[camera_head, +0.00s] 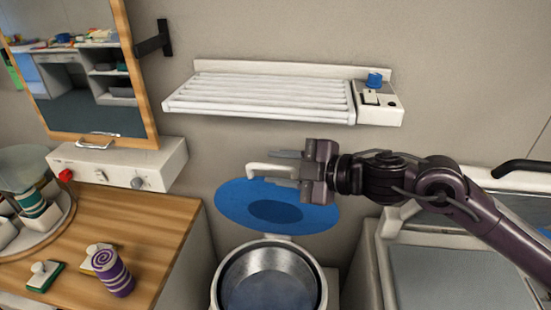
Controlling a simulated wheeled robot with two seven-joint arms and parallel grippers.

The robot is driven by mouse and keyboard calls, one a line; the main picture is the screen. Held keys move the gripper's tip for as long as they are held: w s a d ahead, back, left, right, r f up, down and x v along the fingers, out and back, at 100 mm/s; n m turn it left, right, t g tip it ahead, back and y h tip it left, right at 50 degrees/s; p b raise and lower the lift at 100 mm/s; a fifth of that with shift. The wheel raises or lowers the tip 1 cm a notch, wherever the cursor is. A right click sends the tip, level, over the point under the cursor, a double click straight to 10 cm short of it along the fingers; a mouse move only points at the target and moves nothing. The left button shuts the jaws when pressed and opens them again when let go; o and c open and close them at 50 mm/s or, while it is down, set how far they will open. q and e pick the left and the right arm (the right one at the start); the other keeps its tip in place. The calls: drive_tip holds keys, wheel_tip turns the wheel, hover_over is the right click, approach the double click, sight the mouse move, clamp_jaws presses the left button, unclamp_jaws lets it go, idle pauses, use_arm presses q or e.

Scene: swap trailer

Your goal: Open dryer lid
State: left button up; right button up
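A blue oval lid (232,205) with a darker oval in its middle stands tilted up against the wall, behind a round metal drum (230,270). The drum's mouth is uncovered and its inside looks bluish; I take this to be the dryer. A white bent handle (262,167) sits at the lid's upper edge. My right gripper (283,169) reaches in from the right with its fingers pointing left. The fingers are apart, one above and one below the handle in the picture; I cannot tell if they touch it. My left gripper is not in view.
A white slatted rack (260,93) with a blue-knobbed control box (385,105) hangs above. At left are a wooden counter (160,220), a purple striped roll (112,272) and a mirror (95,120). A white-framed unit (395,222) stands at right, under my arm.

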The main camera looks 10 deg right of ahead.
drive_tip(key=shift+w+a+f, duration=0.15)
drive_tip(key=shift+w+a, duration=0.2)
drive_tip(key=shift+a, duration=0.1)
clamp_jaws()
